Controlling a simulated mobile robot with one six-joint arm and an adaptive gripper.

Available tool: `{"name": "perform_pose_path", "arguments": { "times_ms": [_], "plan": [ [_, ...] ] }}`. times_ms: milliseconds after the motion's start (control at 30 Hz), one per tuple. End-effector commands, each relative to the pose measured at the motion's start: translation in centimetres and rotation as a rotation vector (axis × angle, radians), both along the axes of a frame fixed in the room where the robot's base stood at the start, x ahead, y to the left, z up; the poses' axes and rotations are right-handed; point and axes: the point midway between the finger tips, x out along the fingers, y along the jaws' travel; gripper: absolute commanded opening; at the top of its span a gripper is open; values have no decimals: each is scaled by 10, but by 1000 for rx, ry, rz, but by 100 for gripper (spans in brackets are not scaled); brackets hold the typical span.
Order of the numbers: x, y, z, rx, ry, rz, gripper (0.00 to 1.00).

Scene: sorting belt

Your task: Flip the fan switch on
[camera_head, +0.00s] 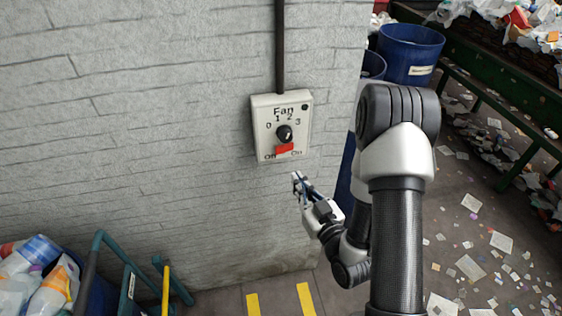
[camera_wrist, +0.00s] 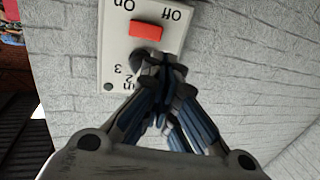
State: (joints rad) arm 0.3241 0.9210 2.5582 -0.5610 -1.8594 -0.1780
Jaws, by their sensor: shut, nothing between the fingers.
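The fan switch box (camera_head: 264,128) is a cream panel on the grey block wall, marked "Fan" with a black dial (camera_head: 284,133) and numbers. Below the dial a red rocker switch (camera_head: 285,148) sits between "Off" on the left and "On" on the right. I cannot tell which side is pressed. My gripper (camera_head: 297,177) is shut and empty, below and slightly right of the box. In the wrist view the box appears upside down. The fingertips (camera_wrist: 165,68) overlap the dial there, close to the red switch (camera_wrist: 146,30). Contact cannot be made out.
A dark conduit (camera_head: 280,45) runs up from the box. Blue barrels (camera_head: 408,58) stand behind the wall's right edge. A bin of rubbish (camera_head: 38,270) and teal rails (camera_head: 118,258) are at lower left. Scraps litter the floor at right. The wall around the box is bare.

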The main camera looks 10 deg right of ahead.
Motion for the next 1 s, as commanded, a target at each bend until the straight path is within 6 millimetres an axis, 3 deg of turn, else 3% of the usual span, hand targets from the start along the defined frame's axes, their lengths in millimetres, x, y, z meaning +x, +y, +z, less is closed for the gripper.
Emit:
{"name": "perform_pose_path", "arguments": {
  "times_ms": [133, 800, 1000],
  "plan": [
    [30, 8, -2, -3, -10, 3, 0],
    [52, 11, -4, -1, -6, -2, 0],
    [92, 20, 1, 0, -2, 0, 0]
  ]
}}
